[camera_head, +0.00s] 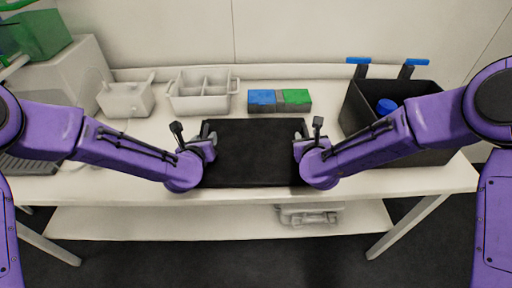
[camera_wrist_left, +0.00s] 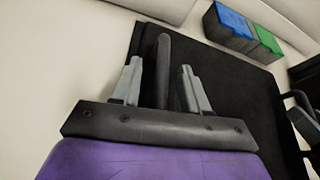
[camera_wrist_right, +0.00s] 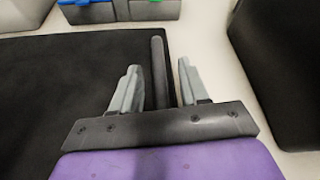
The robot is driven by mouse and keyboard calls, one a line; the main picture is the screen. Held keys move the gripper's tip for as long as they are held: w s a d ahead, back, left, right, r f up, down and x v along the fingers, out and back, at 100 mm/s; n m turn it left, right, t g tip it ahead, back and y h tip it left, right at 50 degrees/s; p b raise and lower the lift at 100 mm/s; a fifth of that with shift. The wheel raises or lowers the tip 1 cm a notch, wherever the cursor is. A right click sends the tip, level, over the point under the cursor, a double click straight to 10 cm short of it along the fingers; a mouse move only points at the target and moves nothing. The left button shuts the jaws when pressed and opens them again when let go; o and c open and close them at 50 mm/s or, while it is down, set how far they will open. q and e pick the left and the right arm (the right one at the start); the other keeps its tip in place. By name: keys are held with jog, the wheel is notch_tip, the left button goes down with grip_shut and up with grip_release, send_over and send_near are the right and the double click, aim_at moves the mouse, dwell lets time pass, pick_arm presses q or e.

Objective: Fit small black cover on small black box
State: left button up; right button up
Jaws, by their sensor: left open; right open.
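A flat, black rectangular piece (camera_head: 254,153) lies at the middle front of the table; I cannot tell whether it is the cover, the box or both together. It has a raised dark bar along each short side. My left gripper (camera_head: 209,143) is open at its left side, with a finger on either side of the left bar (camera_wrist_left: 162,62). My right gripper (camera_head: 299,147) is open at its right side, its fingers on either side of the right bar (camera_wrist_right: 158,68). Neither gripper is closed on a bar. No separate small black box shows.
A large black bin (camera_head: 428,104) with blue-topped handles stands at the right, a blue object (camera_head: 386,106) inside. Behind the black piece are blue (camera_head: 262,99) and green (camera_head: 296,98) topped blocks. A white divided container (camera_head: 203,92) and white rack (camera_head: 126,98) stand back left.

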pick_arm(q)
jog(key=shift+s+r, duration=0.1)
pick_arm(e)
jog(key=shift+s+r, duration=0.1)
jog(key=shift+s, duration=0.05)
pick_arm(q)
grip_shut()
pick_arm(e)
grip_shut()
pick_arm(q)
jog(key=shift+r, duration=0.15)
pick_arm(e)
jog(key=shift+r, duration=0.15)
